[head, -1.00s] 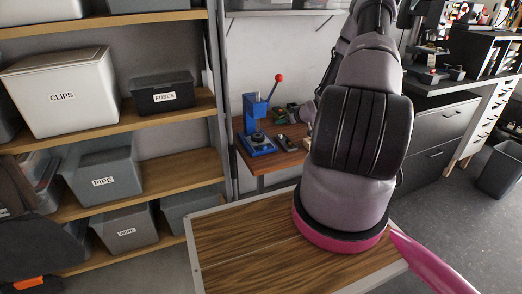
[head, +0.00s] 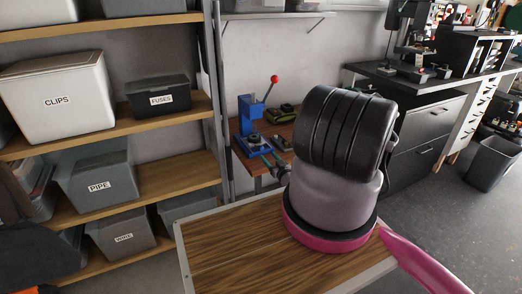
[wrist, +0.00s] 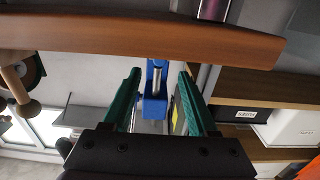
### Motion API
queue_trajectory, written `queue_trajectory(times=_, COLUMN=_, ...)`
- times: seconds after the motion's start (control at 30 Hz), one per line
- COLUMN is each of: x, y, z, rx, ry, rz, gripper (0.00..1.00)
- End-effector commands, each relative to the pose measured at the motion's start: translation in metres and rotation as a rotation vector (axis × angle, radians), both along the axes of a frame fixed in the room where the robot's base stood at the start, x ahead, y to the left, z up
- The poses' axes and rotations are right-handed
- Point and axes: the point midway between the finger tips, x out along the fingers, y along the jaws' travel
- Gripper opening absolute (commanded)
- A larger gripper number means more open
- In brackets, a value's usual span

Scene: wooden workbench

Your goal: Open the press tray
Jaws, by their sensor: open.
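The blue press (head: 250,108), with a red-knobbed lever, stands on the small wooden bench at the back. Its low blue base (head: 256,146) is at the bench's front; I cannot make out the tray clearly from it. My gripper (head: 270,158), with green fingers, is open just in front of that base, near the bench edge. In the wrist view, my gripper (wrist: 159,75) has blue press parts (wrist: 154,108) and a grey metal bar showing between its fingers. I cannot tell whether the fingers touch anything.
The wooden bench edge (wrist: 140,36) crosses the wrist view close to the fingers. A dark green object (head: 283,112) and small parts sit beside the press. Shelves with bins (head: 100,180) stand at left. A wood-topped surface (head: 225,250) lies in front. Drawers (head: 425,135) stand at right.

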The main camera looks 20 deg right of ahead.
Motion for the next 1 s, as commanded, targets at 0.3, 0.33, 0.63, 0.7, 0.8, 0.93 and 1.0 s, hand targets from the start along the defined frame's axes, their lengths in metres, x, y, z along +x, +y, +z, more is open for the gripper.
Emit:
queue_trajectory(times=0.3, x=0.06, y=0.003, z=0.0, rx=-0.002, ry=0.001, rz=0.002, gripper=0.59)
queue_trajectory(times=0.33, x=0.064, y=0.003, z=0.0, rx=-0.001, ry=0.001, rz=0.002, gripper=0.59)
queue_trajectory(times=0.63, x=0.083, y=0.003, z=0.0, rx=0.0, ry=0.002, rz=0.0, gripper=0.59)
queue_trajectory(times=0.7, x=0.083, y=0.003, z=0.0, rx=0.0, ry=0.003, rz=0.0, gripper=0.59)
queue_trajectory(times=0.8, x=0.083, y=0.003, z=0.0, rx=0.0, ry=0.003, rz=0.0, gripper=0.59)
queue_trajectory(times=0.93, x=0.083, y=0.003, z=0.0, rx=0.0, ry=0.003, rz=0.0, gripper=0.24)
queue_trajectory(times=1.0, x=0.083, y=0.003, z=0.0, rx=0.0, ry=0.002, rz=0.0, gripper=0.0)
